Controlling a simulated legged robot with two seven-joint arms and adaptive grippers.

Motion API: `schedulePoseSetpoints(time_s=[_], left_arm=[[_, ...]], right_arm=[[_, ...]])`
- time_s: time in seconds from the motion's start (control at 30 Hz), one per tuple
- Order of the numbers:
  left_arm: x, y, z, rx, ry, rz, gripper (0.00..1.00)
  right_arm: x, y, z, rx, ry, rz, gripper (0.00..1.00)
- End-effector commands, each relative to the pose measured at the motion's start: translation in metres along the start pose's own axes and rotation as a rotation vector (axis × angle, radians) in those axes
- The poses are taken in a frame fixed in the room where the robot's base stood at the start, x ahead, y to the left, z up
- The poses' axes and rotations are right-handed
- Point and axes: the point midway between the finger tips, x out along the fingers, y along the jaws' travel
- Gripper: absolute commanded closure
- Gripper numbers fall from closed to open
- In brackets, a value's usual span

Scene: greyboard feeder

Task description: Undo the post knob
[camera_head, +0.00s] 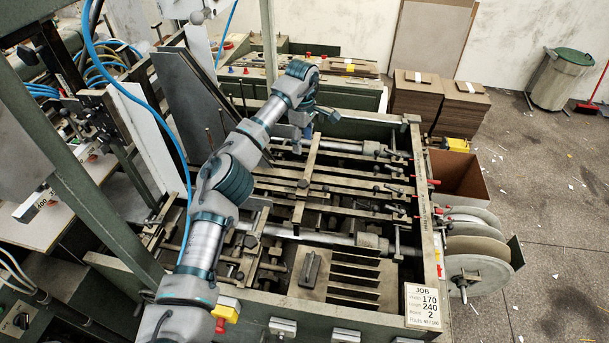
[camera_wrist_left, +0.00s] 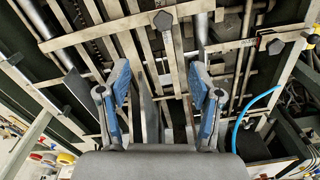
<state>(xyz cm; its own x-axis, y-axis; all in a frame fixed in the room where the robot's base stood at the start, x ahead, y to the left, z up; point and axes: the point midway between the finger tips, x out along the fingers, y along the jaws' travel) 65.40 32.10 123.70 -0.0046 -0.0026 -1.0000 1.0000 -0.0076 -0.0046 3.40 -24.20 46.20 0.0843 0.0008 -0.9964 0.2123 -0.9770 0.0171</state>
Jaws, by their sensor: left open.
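In the left wrist view a dark lobed knob (camera_wrist_left: 162,20) sits on a pale metal crossbar, beyond the fingertips and near the top middle. Another dark knob (camera_wrist_left: 275,46) sits on a bar at the right. I cannot tell for sure which one is the post knob. In the head view a small dark knob (camera_head: 303,184) shows on a bar in the middle of the feeder. My left gripper (camera_wrist_left: 160,80) is open, with its blue-padded fingers wide apart and nothing between them. In the head view it (camera_head: 303,125) hangs over the feeder's far part, partly hidden by my arm. My right gripper is not in view.
The feeder frame (camera_head: 432,250) holds many bars, rods and clamps close together. A slanted dark plate (camera_head: 185,105) and thin upright rods stand left of my gripper. A blue hose (camera_head: 165,120) runs beside my left arm. Board stacks (camera_head: 417,103) stand on the floor beyond.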

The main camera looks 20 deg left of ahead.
Motion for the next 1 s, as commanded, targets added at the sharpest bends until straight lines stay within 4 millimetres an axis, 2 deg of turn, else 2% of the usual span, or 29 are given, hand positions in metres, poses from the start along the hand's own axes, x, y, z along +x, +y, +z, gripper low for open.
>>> schedulePoseSetpoints(time_s=[0.17,0.5,0.7,0.83,1.0], left_arm=[[0.026,-0.001,0.001,0.001,0.001,-0.004,0.35],[0.107,0.001,0.002,0.000,0.001,-0.006,0.35],[0.147,0.000,0.000,-0.001,-0.001,-0.003,0.35],[0.163,0.000,-0.001,-0.001,-0.002,-0.003,0.35],[0.172,0.001,0.001,0.000,0.000,-0.002,0.35]], right_arm=[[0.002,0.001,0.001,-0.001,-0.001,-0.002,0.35],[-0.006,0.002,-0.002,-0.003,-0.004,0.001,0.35],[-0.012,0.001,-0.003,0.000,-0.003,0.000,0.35],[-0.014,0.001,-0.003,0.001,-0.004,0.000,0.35],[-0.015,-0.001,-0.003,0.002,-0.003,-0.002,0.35]])
